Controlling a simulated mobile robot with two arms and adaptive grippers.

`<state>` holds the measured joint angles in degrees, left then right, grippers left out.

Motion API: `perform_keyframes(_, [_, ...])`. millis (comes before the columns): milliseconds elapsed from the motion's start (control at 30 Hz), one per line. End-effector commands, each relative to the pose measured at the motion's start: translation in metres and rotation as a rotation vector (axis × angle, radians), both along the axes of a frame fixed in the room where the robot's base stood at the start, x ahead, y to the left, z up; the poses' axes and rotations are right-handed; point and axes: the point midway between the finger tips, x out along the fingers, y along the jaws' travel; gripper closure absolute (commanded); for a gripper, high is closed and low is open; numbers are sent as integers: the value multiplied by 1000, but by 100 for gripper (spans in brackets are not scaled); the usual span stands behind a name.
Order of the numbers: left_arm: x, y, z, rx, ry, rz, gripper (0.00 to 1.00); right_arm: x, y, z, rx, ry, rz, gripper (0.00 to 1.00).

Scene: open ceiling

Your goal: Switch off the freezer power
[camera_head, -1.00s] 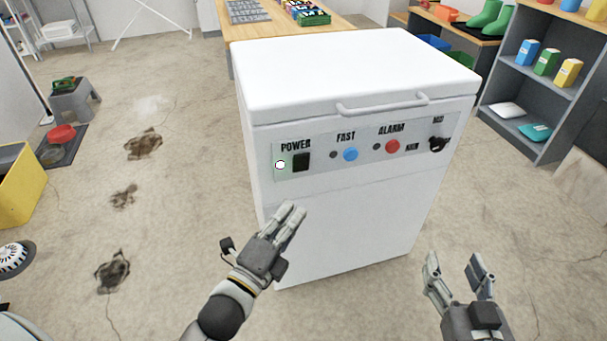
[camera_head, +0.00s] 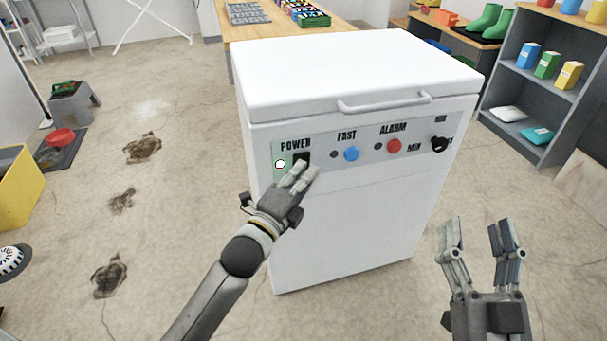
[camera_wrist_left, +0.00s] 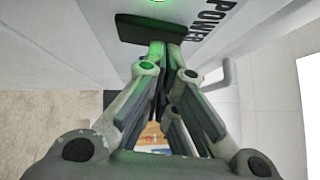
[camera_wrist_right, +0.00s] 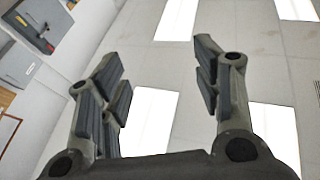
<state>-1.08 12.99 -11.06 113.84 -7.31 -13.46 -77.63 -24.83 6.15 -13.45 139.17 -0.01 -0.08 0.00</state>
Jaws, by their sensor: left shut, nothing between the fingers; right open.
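The white chest freezer (camera_head: 345,235) stands in front of me with its lid shut. Its front panel has a black power switch (camera_head: 301,157) under the word POWER, with a lit indicator (camera_head: 280,164) beside it. The switch also shows in the left wrist view (camera_wrist_left: 150,30), with a green glow (camera_wrist_left: 158,1) above it. My left gripper (camera_head: 303,172) is shut and empty, its fingertips at the lower edge of the switch and partly covering it in the head view. I cannot tell whether they touch it. My right gripper (camera_head: 478,224) is open and empty, right of the freezer.
The panel also has a blue button (camera_head: 351,154), a red button (camera_head: 393,146) and a black knob (camera_head: 439,144). A handle (camera_head: 384,104) juts from the lid's front. A grey shelf (camera_head: 530,85) stands at the right. The stained floor left of the freezer is mostly clear.

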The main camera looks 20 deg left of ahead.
Motion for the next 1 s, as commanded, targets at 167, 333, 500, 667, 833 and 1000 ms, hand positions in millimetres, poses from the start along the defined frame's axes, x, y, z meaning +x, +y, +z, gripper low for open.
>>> perform_keyframes(167, [0, 0, 0, 0, 0, 0, 100, 0, 0, 1, 1, -3, 0, 41])
perform_keyframes(333, [0, 0, 0, -1, 1, 0, 100, 0, 0, 0, 0, 1, 0, 41])
perform_keyframes(500, [1, 1, 2, -7, 10, -1, 100, 6, -1, -15, -25, 95, -6, 41])
perform_keyframes(667, [2, 1, 4, -16, 25, -1, 100, 11, -4, -42, -66, 244, -15, 41])
perform_keyframes(833, [3, 2, 5, -27, 40, -2, 100, 12, -8, -72, -109, 405, -24, 41])
perform_keyframes(1000, [4, 2, 6, -37, 56, -2, 100, 6, -14, -103, -149, 567, -34, 41])
